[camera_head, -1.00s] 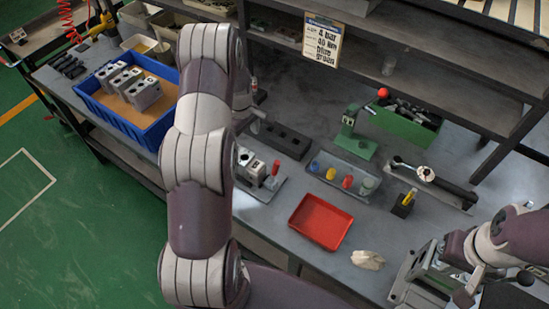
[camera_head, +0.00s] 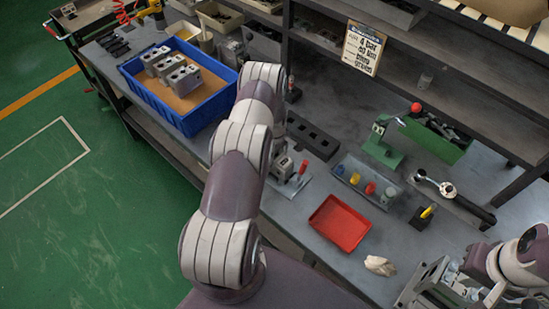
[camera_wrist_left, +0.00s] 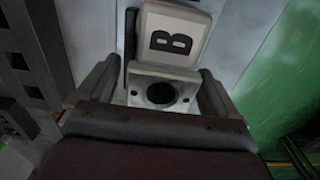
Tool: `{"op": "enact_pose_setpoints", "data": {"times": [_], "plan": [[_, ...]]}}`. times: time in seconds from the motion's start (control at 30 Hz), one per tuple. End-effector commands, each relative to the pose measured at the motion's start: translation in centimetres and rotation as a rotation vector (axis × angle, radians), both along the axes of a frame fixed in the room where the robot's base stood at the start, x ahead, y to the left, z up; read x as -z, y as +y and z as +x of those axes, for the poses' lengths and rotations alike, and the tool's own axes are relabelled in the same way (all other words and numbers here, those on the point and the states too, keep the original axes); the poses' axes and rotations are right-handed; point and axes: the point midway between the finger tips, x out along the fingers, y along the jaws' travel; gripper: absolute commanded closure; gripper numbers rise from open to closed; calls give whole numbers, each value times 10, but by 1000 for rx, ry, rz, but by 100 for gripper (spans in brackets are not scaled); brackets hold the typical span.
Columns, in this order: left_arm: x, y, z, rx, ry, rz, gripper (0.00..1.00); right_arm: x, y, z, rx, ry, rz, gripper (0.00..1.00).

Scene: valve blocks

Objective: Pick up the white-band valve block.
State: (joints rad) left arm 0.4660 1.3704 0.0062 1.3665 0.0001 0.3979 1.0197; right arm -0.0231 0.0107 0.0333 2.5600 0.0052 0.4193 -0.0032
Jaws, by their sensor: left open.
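In the left wrist view a pale metal block with a round dark hole (camera_wrist_left: 162,93) lies between the two fingers of my left gripper (camera_wrist_left: 158,88). The fingers are apart, one on each side of it; contact cannot be told. A white plate marked B (camera_wrist_left: 172,42) stands just beyond the hole. In the head view my arm hides the left gripper. A small metal block (camera_head: 281,166) shows beside that arm. Several grey valve blocks (camera_head: 184,78) sit in the blue bin (camera_head: 188,126). I cannot make out a white band on any block. My right gripper's fingers cannot be made out.
A red tray (camera_head: 340,223), a grey holder with coloured pegs (camera_head: 365,182), a green press (camera_head: 382,145) and a torque wrench (camera_head: 455,200) occupy the bench. A crumpled cloth (camera_head: 380,265) lies near the front edge. Shelves (camera_head: 480,100) stand behind.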

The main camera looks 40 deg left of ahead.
Motion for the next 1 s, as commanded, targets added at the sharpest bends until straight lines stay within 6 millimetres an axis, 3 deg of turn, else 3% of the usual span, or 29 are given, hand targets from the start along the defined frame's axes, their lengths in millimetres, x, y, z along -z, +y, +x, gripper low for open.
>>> {"op": "enact_pose_setpoints", "data": {"times": [0.1,0.3,0.4,0.77,1.0], "plan": [[0,0,0,0,0,0,10,1,0,0,0,0,0,100],[0,0,0,0,0,0,75,1,0,0,0,0,0,100],[0,0,0,0,0,0,100,1,0,0,0,0,0,100],[-7,1,2,0,-5,3,100,3,0,0,0,0,0,100],[-41,1,3,0,-7,3,100,18,0,0,0,0,0,100]]}}
